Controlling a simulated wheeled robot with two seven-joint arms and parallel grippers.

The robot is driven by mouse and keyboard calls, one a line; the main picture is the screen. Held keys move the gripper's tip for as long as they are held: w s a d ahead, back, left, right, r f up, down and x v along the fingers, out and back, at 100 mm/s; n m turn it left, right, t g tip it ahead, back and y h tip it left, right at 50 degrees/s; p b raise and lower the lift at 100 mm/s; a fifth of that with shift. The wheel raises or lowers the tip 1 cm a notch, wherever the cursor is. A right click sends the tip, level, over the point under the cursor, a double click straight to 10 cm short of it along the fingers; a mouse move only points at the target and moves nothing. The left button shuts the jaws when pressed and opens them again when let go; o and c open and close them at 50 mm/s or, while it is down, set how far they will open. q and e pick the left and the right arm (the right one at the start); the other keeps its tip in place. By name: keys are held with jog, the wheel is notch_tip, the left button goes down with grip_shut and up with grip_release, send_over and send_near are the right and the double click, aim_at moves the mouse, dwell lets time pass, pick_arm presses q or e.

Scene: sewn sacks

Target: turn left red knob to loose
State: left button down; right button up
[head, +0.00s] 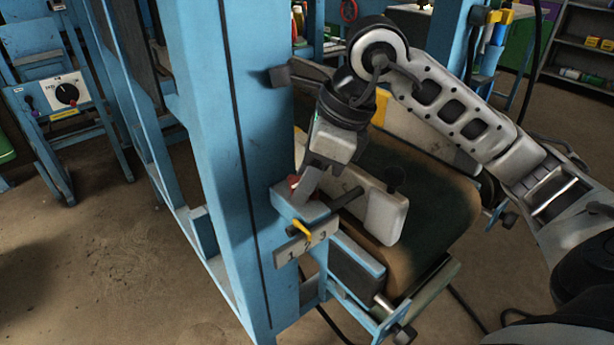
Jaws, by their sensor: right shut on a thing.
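My right gripper (306,187) reaches down from the upper right and is shut on a red knob (293,181). The knob sits on top of a small blue box fixed to the blue machine post. The gripper fingers hide most of the knob, so its setting cannot be read. Below it, a yellow lever (301,229) stands above a plate (306,243) marked 1 2 3. My left gripper is not in view.
A thick blue post (215,120) rises just left of the knob. A conveyor belt (430,200) and a pale guard (384,215) lie close to the right. A panel with a black dial (67,94) stands far left. The floor at lower left is clear.

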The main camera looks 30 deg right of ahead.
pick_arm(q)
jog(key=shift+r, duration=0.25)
pick_arm(e)
jog(key=o, duration=1)
jog(key=shift+c, duration=0.2)
jog(key=shift+r, duration=0.1)
pick_arm(q)
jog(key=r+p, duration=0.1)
jog(key=p, duration=0.1)
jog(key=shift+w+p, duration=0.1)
jog(key=shift+p, duration=0.3)
pick_arm(e)
jog(key=v, duration=1.5)
jog(key=shift+d+r, duration=0.2)
jog(key=shift+r, duration=0.15)
jog(key=shift+s, duration=0.1)
